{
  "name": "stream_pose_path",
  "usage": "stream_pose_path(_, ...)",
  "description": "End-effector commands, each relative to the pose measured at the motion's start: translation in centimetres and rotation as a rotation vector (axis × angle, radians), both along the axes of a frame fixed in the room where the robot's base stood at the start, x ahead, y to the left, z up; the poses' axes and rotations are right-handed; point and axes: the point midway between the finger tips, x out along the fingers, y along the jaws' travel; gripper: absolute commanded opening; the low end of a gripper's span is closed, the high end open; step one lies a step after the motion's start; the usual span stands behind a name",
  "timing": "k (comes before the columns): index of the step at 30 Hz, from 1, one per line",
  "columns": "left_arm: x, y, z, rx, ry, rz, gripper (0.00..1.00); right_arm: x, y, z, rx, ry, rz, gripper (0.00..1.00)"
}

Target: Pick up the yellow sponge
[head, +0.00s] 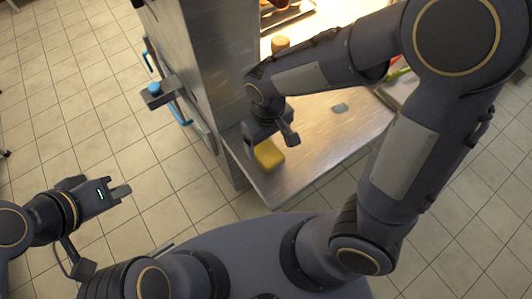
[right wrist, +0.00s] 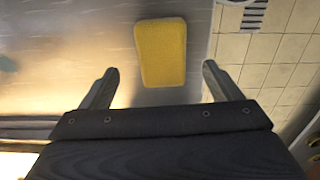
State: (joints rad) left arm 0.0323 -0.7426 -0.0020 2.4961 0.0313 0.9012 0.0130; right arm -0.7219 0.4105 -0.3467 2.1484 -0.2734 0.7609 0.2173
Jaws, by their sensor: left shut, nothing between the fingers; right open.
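The yellow sponge (head: 268,154) lies on the metal counter near its left front corner. In the right wrist view the sponge (right wrist: 162,52) lies just beyond the fingertips, roughly centred between them. My right gripper (head: 270,136) is open and empty, right by the sponge in the head view. Its two fingers show in the right wrist view (right wrist: 160,82), apart, with nothing between them. My left gripper (head: 122,190) is shut and empty, over the floor at the left, far from the sponge.
The metal counter (head: 310,150) has free room right of the sponge. A small grey object (head: 340,108) lies on it. A tall steel cabinet (head: 195,60) with blue-marked handles stands left of the counter. A small tan-topped container (head: 280,43) stands further back. Tiled floor (head: 90,110) is open at left.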

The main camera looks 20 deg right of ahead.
Motion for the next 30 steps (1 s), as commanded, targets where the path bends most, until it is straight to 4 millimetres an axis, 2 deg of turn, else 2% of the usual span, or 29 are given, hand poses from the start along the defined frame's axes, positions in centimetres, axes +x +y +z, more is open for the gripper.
stream_pose_path(3,0.0,0.0,-1.0,0.0,0.0,0.0,0.0,0.1,0.3,-2.2,-0.002,0.003,0.001,0.85)
stream_pose_path(7,0.0,0.0,-1.5,0.0,0.0,0.0,0.0,0.1,0.3,-3.9,-0.002,0.002,-0.001,0.85)
stream_pose_path(17,0.0,0.0,-1.6,0.0,0.0,0.0,0.0,0.2,0.3,-4.4,0.0,-0.001,-0.001,0.85)
stream_pose_path(28,0.0,0.0,-1.6,0.0,0.0,0.0,0.0,0.2,0.3,-4.4,0.0,-0.001,-0.001,0.37)
stream_pose_path(30,0.0,0.0,-1.6,0.0,0.0,0.0,0.0,0.2,0.3,-4.4,0.0,-0.001,-0.001,0.36)
